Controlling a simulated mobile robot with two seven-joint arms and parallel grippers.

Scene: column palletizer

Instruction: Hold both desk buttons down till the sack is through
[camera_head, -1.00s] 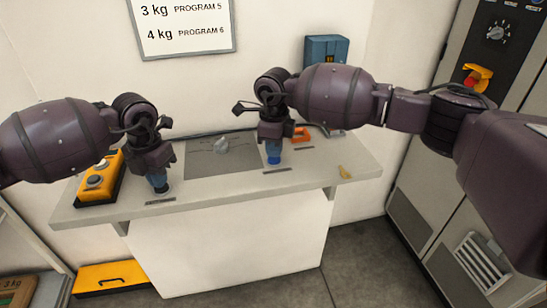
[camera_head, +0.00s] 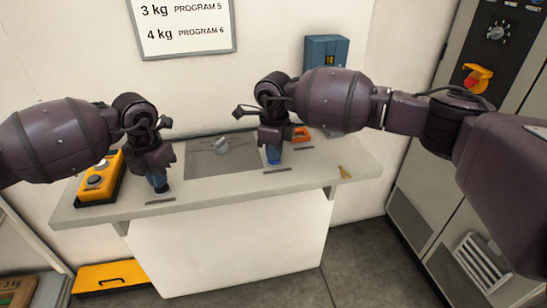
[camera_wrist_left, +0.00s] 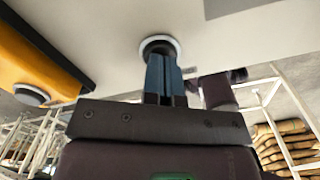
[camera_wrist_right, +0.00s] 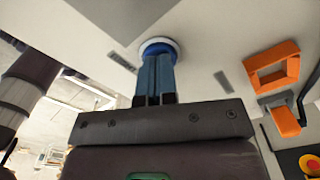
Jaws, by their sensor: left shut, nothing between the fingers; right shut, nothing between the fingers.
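My left gripper (camera_head: 160,185) is shut and points down at the left part of the desk (camera_head: 215,200). In the left wrist view its fingertips meet a round button with a pale ring (camera_wrist_left: 160,43). My right gripper (camera_head: 273,157) is shut and points down further right on the desk. In the right wrist view its fingertips meet a blue button with a white ring (camera_wrist_right: 158,44). The fingers cover most of both buttons, so I cannot tell how deep they are pressed. Brown stacked sacks (camera_wrist_left: 285,150) show in the left wrist view.
A dark panel (camera_head: 200,165) with a grey shape (camera_head: 221,146) lies between the grippers. A yellow control box (camera_head: 100,180) stands at the desk's left end, and an orange item (camera_head: 301,135) lies behind my right gripper. A grey cabinet (camera_head: 420,185) stands at right.

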